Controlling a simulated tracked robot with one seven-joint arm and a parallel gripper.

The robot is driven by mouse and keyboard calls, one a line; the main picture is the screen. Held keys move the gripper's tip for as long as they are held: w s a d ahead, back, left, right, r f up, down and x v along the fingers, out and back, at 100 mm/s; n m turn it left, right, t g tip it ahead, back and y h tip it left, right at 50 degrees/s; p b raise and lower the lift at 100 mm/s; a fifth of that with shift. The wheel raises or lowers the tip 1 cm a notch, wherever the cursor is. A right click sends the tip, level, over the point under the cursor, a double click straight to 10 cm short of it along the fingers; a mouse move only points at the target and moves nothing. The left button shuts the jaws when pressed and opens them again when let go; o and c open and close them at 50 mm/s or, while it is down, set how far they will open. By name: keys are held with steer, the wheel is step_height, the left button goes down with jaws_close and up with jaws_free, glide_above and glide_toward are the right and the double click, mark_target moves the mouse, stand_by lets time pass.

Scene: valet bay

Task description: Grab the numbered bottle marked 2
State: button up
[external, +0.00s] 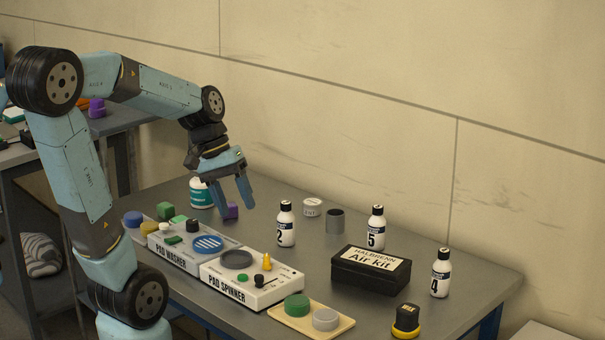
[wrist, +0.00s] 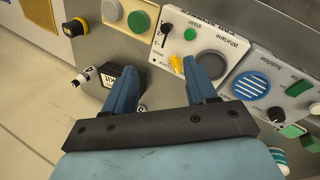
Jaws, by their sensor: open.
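The bottle marked 2 (external: 286,226) is white with a black cap and a dark label band. It stands upright on the grey table, behind the pad spinner, in the external view. My gripper (external: 238,207) is open and empty, pointing down to the left of this bottle and apart from it. In the wrist view my gripper's two blue fingers (wrist: 160,66) are spread with nothing held between them. I cannot make out bottle 2 in the wrist view; the gripper body covers much of the table there.
Bottle 5 (external: 376,228) and bottle 4 (external: 440,273) stand to the right. A grey cup (external: 335,221), a white-lidded tin (external: 312,207) and the black air kit box (external: 371,271) are nearby. The pad spinner (external: 250,279) lies in front.

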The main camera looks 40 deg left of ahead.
steer(key=w+f+n+h, duration=0.3)
steer(key=w+n+h, duration=0.2)
steer(key=w, duration=0.2)
steer(key=n+t+h, duration=0.5)
steer(key=n+t, duration=0.5)
steer(key=n, duration=0.5)
glide_toward(286, 202)
steer(key=x, duration=0.3)
steer(key=shift+f+x, duration=0.2)
steer(key=shift+x, duration=3.35)
steer(key=shift+s+d, duration=0.1)
steer(key=shift+s, duration=0.05)
steer(key=shift+c, duration=0.5)
jaws_close()
